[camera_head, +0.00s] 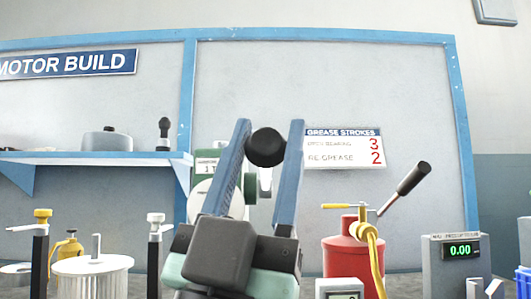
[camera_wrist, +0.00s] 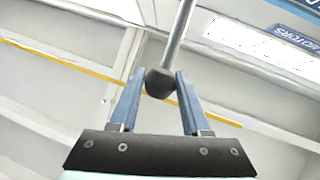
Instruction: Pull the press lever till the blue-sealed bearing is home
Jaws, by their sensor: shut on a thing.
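My gripper (camera_head: 265,148) is raised in the middle of the head view, its two blue fingers closed on the round black knob (camera_head: 266,147) of the press lever. In the wrist view the knob (camera_wrist: 160,83) sits between the fingertips, and the metal lever rod (camera_wrist: 181,32) runs up from it. The blue-sealed bearing cannot be seen in either view.
A finned motor housing (camera_head: 92,278) and clamps stand on the left. A blue shelf (camera_head: 90,157) hangs behind.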

